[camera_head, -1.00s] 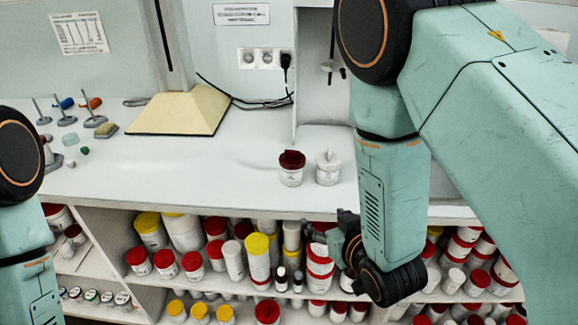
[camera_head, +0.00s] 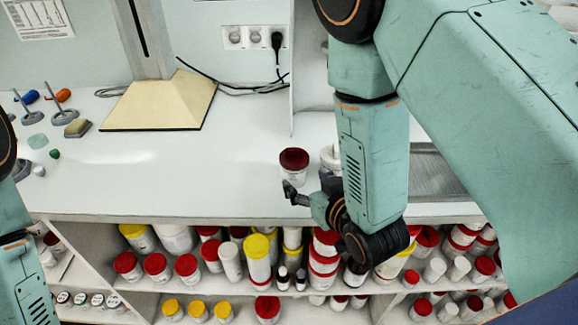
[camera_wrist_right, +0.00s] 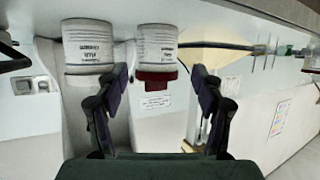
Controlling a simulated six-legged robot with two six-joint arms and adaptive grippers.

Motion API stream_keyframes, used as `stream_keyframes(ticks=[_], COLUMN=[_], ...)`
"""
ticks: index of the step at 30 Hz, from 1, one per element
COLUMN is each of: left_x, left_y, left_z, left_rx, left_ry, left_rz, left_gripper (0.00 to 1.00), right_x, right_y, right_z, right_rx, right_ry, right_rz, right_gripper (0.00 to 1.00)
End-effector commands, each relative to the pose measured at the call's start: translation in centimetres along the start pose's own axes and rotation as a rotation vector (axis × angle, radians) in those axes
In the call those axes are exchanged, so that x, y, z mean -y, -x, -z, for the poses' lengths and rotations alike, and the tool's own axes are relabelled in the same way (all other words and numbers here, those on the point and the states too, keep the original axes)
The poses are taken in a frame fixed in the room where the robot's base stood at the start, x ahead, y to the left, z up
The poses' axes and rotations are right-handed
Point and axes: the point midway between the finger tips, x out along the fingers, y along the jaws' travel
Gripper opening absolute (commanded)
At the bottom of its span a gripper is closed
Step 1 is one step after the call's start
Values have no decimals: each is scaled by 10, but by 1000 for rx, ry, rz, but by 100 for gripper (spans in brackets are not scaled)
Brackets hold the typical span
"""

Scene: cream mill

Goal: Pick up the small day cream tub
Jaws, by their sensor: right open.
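Two small white tubs stand on the white counter (camera_head: 180,190). One has a dark red lid (camera_head: 293,161). The other, a paler-topped tub (camera_head: 329,160), is partly hidden behind my right arm. I cannot read which label says day cream. My right gripper (camera_head: 308,200) is at the counter's front edge, just in front of the tubs. The right wrist view appears upside down. There, my right gripper (camera_wrist_right: 160,88) is open and empty, with the red-lidded tub (camera_wrist_right: 156,48) lying ahead between the fingers. The paler tub (camera_wrist_right: 88,45) is beside the left finger. My left gripper is out of view.
Shelves below the counter hold many red- and yellow-lidded jars (camera_head: 256,262). A cream-coloured hood base (camera_head: 160,100) stands at the back left, with small metal stands (camera_head: 64,110) beside it. A cable (camera_head: 230,88) runs along the wall.

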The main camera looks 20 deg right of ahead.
Motion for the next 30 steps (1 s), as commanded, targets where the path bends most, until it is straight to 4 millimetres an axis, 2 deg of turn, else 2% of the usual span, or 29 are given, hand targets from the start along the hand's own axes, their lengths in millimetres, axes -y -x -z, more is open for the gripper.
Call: stream_keyframes(ticks=[11, 18, 21, 30], left_x=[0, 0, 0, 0], left_y=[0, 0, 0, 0], left_z=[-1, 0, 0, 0], left_rx=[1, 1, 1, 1], left_ry=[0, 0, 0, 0], left_rz=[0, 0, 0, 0], left_gripper=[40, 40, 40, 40], right_x=[0, -2, -2, -2], right_y=[-30, -63, -72, -77], right_z=[-3, -3, -3, -2], right_rx=[0, 0, 0, 1], right_ry=[0, 0, 0, 0], right_rz=[0, 0, 0, 0], right_gripper=[68, 68, 68, 67])
